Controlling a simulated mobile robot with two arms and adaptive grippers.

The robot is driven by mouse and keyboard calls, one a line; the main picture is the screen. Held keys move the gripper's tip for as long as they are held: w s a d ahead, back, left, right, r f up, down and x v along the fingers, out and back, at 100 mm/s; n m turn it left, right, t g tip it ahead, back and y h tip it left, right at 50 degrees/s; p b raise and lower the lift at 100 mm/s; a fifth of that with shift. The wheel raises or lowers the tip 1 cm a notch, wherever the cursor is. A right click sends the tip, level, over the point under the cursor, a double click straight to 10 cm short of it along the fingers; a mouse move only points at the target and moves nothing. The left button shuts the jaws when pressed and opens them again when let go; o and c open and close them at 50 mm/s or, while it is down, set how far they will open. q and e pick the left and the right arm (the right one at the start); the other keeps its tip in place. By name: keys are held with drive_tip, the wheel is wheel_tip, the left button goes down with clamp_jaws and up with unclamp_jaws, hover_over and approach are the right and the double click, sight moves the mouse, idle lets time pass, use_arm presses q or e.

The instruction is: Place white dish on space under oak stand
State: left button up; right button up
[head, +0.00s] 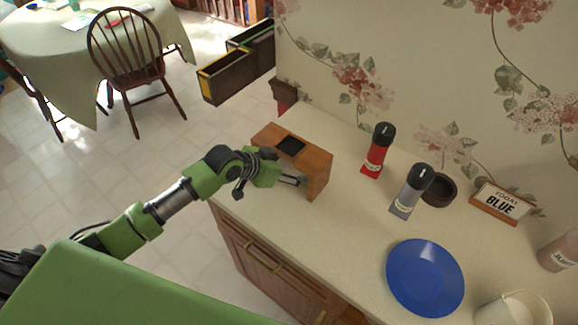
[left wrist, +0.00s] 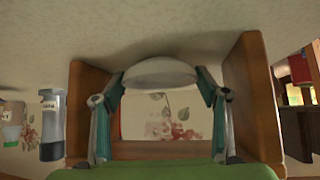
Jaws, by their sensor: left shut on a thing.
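The oak stand (head: 318,165) is at the far left end of the counter in the head view, with a small dark square on its top. My left gripper (head: 298,181) reaches into its open front. In the left wrist view, which appears upside down, the stand's side walls (left wrist: 257,95) rise on both sides of my left gripper (left wrist: 161,82). Its fingers are shut on the white dish (left wrist: 160,72), which is between the walls, close to the counter surface. I cannot tell whether it touches the counter. The head view hides the dish. My right gripper is not in view.
A red bottle (head: 377,152), a grey bottle (head: 411,192), a dark bowl (head: 440,190) and a sign (head: 500,203) stand right of the stand. A blue plate (head: 425,278) lies nearer the front. The counter (head: 300,225) before the stand is clear.

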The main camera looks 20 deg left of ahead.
use_arm(q)
drive_tip(key=shift+s+a+f, duration=0.1)
drive_tip(key=shift+f, duration=0.05)
drive_tip(key=shift+f, duration=0.15)
drive_tip(key=o, duration=0.9)
drive_tip(key=shift+o, duration=0.2)
drive_tip(key=shift+s+r, duration=0.1)
drive_tip(key=shift+r, duration=0.2)
drive_tip(key=b+v, duration=0.1)
drive_tip(key=v, duration=1)
drive_tip(key=shift+s+r+b, duration=0.2)
drive_tip(key=shift+s+b, duration=0.05)
drive_tip(key=shift+b, duration=0.15)
drive_tip(key=shift+a, duration=0.15)
